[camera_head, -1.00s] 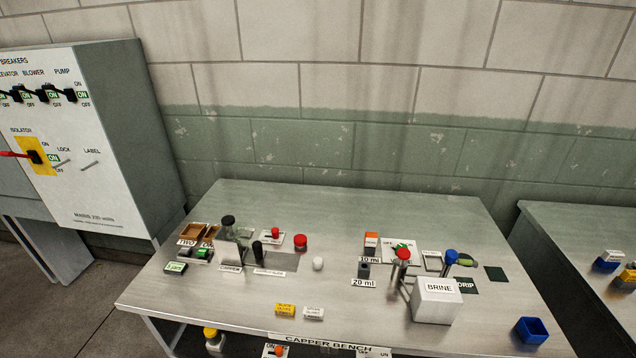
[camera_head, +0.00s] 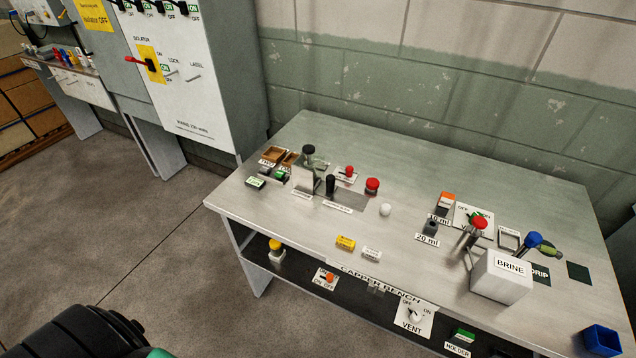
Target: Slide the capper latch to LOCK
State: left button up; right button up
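The capper (camera_head: 317,180) stands at the left part of the steel capper bench (camera_head: 270,190), with small white labels in front of it. A black upright handle (camera_head: 330,185) stands beside it, behind a label too small to read. I cannot tell for sure which part is the latch, or where it sits along its travel. A dark rounded part, likely of my own arm, shows at the bottom left. Neither gripper is in view.
A red knob (camera_head: 372,185), a white ball (camera_head: 385,210) and yellow (camera_head: 345,243) and white blocks lie near the capper. The BRINE box (camera_head: 501,275) is at the right. A shelf below carries switches and a VENT knob (camera_head: 415,314). Floor at the left is clear.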

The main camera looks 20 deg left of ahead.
aim_at(348, 169)
jog(key=k+l+z, duration=0.35)
jog(key=l+z, duration=0.15)
jog(key=k+l+z, duration=0.25)
jog(key=i+l, duration=0.1)
